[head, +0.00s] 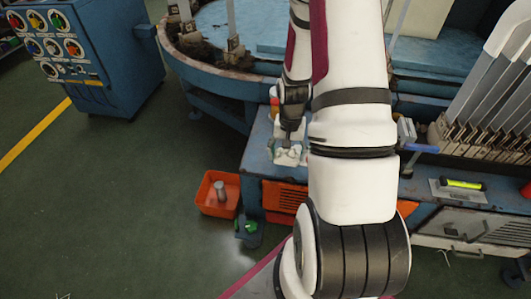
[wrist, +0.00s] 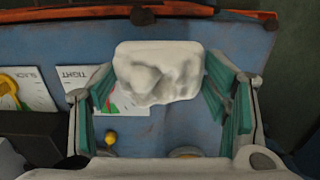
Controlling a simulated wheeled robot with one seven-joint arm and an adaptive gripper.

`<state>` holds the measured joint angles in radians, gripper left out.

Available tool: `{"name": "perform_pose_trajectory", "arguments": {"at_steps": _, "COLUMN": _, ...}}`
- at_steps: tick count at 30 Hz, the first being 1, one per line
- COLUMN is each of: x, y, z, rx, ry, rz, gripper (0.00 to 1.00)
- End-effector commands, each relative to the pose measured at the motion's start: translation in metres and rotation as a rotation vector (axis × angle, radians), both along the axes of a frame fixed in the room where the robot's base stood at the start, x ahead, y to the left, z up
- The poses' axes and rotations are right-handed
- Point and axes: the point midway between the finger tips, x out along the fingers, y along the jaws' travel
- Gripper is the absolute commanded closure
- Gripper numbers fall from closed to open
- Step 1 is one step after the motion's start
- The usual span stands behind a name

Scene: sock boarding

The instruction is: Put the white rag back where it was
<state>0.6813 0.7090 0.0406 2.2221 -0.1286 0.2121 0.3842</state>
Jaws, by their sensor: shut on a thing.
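The white rag (wrist: 158,72) is a crumpled, pale bundle between the two green-padded fingers of my gripper (wrist: 160,92) in the wrist view. My gripper is shut on it, above a blue bench top (wrist: 230,38). In the head view my gripper (head: 289,148) is at the left end of the blue workbench, partly hidden by my own arm. A whitish patch there may be the rag, but it is too small to be sure. I cannot tell whether the rag touches the bench.
A small yellow item (wrist: 110,137) lies nearer. An orange bin (head: 213,208) stands on the floor left of the bench. Metal boards (head: 490,80) stand at right.

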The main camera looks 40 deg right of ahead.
Motion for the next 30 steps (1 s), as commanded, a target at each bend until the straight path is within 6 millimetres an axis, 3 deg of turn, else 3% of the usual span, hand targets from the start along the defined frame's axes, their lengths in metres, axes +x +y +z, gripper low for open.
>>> {"name": "perform_pose_trajectory", "arguments": {"at_steps": 3, "x": 0.031, "y": 0.008, "z": -0.005, "rx": -0.001, "ry": -0.002, "rz": 0.006, "gripper": 0.57}}
{"name": "perform_pose_trajectory", "arguments": {"at_steps": 10, "x": 0.072, "y": 0.017, "z": -0.008, "rx": 0.0, "ry": -0.001, "rz": 0.003, "gripper": 0.57}}
{"name": "perform_pose_trajectory", "arguments": {"at_steps": 16, "x": 0.08, "y": 0.02, "z": -0.011, "rx": 0.001, "ry": 0.001, "rz": 0.001, "gripper": 0.57}}
{"name": "perform_pose_trajectory", "arguments": {"at_steps": 24, "x": 0.08, "y": 0.019, "z": -0.044, "rx": 0.002, "ry": 0.001, "rz": 0.0, "gripper": 0.57}}
{"name": "perform_pose_trajectory", "arguments": {"at_steps": 30, "x": 0.08, "y": 0.019, "z": -0.043, "rx": 0.001, "ry": 0.001, "rz": 0.0, "gripper": 0.57}}
